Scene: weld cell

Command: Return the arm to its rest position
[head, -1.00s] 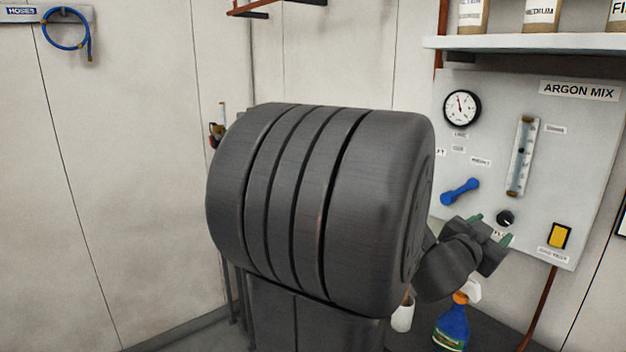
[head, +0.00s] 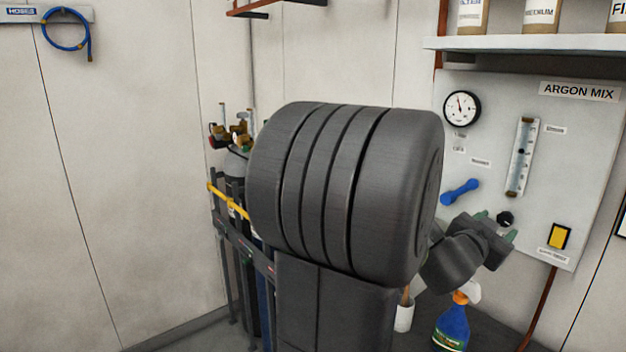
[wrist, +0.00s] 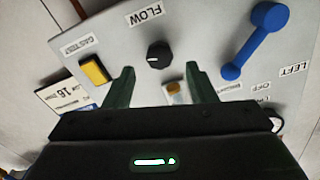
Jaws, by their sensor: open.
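My gripper (head: 497,226) is at the lower part of the ARGON MIX panel (head: 590,130) in the head view. Its two green fingers stand apart with nothing between them in the wrist view (wrist: 158,82). A black FLOW knob (head: 506,218) is on the panel just beyond the fingertips; in the wrist view the knob (wrist: 159,54) lies between and ahead of them, apart from both. My dark grey arm fills the middle of the head view and hides part of the scene behind it.
The panel also carries a blue lever (head: 460,192), a yellow switch (head: 559,236), a gauge (head: 461,108) and a flow tube (head: 522,158). A blue spray bottle (head: 452,328) and a white cup (head: 404,316) stand below. Gas cylinders (head: 237,165) stand behind a yellow bar at left.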

